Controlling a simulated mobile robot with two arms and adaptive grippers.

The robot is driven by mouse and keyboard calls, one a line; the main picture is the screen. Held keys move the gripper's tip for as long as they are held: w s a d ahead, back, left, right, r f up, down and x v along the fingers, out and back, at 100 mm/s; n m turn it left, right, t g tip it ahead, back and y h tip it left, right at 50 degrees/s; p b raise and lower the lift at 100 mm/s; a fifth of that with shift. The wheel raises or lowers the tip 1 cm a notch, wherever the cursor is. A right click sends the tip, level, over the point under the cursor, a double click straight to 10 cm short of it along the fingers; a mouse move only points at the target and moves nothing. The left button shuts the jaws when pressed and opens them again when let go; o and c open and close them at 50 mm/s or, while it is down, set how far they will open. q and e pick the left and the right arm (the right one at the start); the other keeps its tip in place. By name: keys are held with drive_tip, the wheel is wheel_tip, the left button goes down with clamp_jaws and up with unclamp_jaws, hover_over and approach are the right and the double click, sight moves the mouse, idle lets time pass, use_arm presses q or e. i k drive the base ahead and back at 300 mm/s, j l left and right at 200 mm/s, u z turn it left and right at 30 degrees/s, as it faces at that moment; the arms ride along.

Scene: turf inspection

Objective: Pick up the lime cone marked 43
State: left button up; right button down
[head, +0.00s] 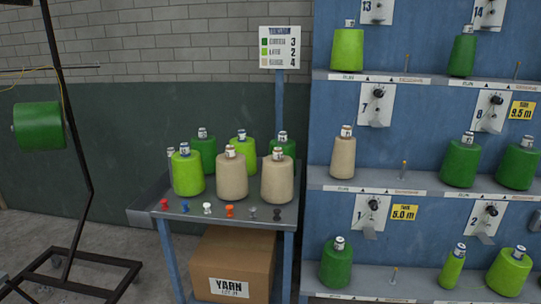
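Several lime cones with small white labels on top are in the head view; the numbers are too small to read. One lime cone (187,175) stands upright at the front left of the metal table (255,212). Another lime cone (242,158) stands behind the beige cones, partly hidden. On the blue rack, one lime cone (347,50) is on the top shelf, and a slim one (451,271) and a wider one (508,273) are on the bottom shelf. I cannot tell which is marked 43. Neither of my grippers is in view.
Two beige cones (277,180) and dark green cones (203,152) crowd the table. Small coloured pegs (207,208) line its front edge. A yarn box (233,263) sits below. A black wheeled stand (75,225) with a green roll (38,126) is at left.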

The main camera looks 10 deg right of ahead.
sight(188, 178)
drive_tip(key=i+j+z, duration=0.2)
drive_tip(key=j, duration=0.45)
drive_tip(key=k+j+z, duration=0.2)
drive_tip(key=j, duration=0.45)
drive_tip(key=i+j+z, duration=0.2)
drive_tip(key=j, duration=0.5)
drive_tip(key=k+j+z, duration=0.2)
drive_tip(key=j, duration=0.45)
drive_tip(key=k+j+z, duration=0.2)
drive_tip(key=j, duration=0.45)
drive_tip(key=i+l+u, duration=0.2)
drive_tip(key=i+l, duration=0.3)
drive_tip(key=i+l+u, duration=0.25)
drive_tip(key=i+l, duration=0.2)
drive_tip(key=l, duration=0.25)
